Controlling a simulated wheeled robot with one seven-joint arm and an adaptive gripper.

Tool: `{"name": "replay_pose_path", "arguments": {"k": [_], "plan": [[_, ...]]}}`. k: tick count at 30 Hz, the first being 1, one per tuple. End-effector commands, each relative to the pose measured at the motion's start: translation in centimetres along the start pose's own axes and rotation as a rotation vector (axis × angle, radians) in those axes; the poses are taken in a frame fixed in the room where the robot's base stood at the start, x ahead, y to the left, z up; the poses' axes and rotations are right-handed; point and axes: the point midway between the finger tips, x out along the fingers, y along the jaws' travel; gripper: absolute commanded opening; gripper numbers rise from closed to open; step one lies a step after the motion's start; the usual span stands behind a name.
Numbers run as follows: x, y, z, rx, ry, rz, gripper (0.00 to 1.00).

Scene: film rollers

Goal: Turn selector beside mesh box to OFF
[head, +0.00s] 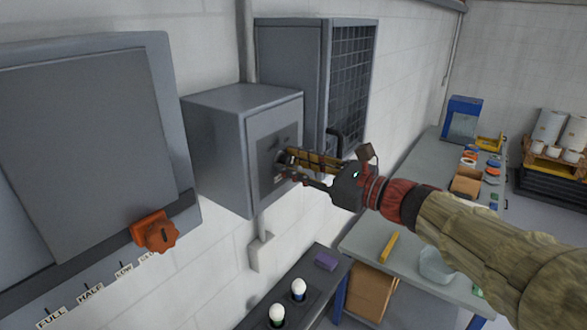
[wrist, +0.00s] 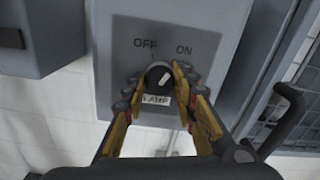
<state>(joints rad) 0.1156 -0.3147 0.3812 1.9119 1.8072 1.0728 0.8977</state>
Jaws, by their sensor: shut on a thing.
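The selector (wrist: 158,77) is a dark round knob with a white pointer line, on a grey plate marked OFF at upper left and ON at upper right, with a LAMP label below. The line slants up to the right, towards the ON side. The plate is on the front of a grey wall box (head: 215,135), beside the grey mesh box (head: 291,75). My gripper (head: 284,162) reaches in from the right. In the wrist view its yellow-sided fingers (wrist: 159,78) are shut on the knob, one at each side. In the head view the fingers hide most of the knob.
A larger grey panel (head: 90,130) with an orange knob (head: 157,233) and FULL, HALF and LOW labels is at the left. A black handle (wrist: 284,115) on the mesh box stands close to the right of my gripper. Below are a dark bench (head: 316,286) and worktable (head: 375,236).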

Motion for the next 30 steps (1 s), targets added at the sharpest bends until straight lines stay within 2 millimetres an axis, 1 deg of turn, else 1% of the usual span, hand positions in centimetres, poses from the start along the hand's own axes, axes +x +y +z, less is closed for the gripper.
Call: {"name": "replay_pose_path", "arguments": {"k": [1, 5, 12, 30], "plan": [[-0.02, 0.07, -0.36, -0.023, -0.002, -0.001, 0.02], [-0.02, 0.13, -0.55, -0.103, -0.002, -0.002, 0.02], [-0.03, 0.25, -0.76, -0.302, -0.003, -0.001, 0.02], [0.0, 0.28, -0.65, -0.813, -0.001, 0.0, 0.02]]}}
